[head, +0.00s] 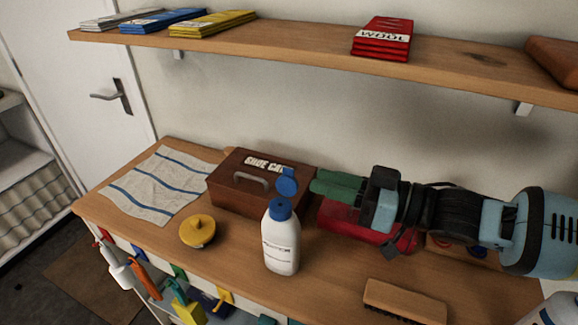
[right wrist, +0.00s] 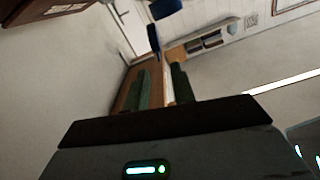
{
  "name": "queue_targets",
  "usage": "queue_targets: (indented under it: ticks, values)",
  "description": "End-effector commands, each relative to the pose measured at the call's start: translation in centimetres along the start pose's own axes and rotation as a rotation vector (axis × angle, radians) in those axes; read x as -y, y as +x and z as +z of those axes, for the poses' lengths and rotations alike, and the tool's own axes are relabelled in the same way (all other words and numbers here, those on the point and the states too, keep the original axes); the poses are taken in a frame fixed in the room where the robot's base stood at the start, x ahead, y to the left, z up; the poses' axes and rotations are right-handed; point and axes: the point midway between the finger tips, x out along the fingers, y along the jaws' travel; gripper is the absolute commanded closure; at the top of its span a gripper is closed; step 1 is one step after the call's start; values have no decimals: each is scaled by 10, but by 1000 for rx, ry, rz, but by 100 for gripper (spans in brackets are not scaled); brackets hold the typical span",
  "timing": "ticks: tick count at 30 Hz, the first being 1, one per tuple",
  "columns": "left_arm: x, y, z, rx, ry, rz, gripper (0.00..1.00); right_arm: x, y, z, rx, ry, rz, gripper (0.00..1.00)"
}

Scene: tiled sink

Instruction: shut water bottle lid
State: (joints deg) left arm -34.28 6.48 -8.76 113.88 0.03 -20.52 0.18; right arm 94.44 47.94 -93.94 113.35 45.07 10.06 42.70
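A white water bottle (head: 281,245) with a blue cap stands upright on the wooden bench in the head view. Its blue lid (head: 287,183) is flipped up, open, above the cap. My right gripper (head: 316,184) comes in from the right, its green fingers just right of the lid with a small gap between them and the lid. In the right wrist view the two green fingers (right wrist: 160,80) are apart with nothing between them. Blue parts (right wrist: 154,38) show beyond the fingertips; which part is lid or cap is unclear. My left gripper is out of view.
A brown shoe care box (head: 225,190) stands behind the bottle. A yellow round tin (head: 197,231) is to its left, a brush (head: 405,301) to its right. A red box (head: 340,220) lies under my right gripper. A shelf (head: 290,59) runs above. A cloth (head: 160,187) lies at left.

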Motion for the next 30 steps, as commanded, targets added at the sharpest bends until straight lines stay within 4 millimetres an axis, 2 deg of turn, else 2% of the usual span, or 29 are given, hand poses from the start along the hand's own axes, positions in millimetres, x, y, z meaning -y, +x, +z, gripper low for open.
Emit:
queue_targets:
  ticks: [4, 15, 21, 28, 30]
  values:
    - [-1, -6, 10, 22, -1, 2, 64, 1, 16, 0, 0, 2, -3, 75]
    - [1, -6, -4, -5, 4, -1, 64, 1, 66, -1, -1, -1, -2, 75]
    - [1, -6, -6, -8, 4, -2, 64, 0, 75, 0, 0, -1, 0, 75]
    - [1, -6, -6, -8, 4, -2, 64, 0, 76, 0, 0, -1, 0, 75]
    - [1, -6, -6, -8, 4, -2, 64, 0, 76, 0, 0, -1, 0, 81]
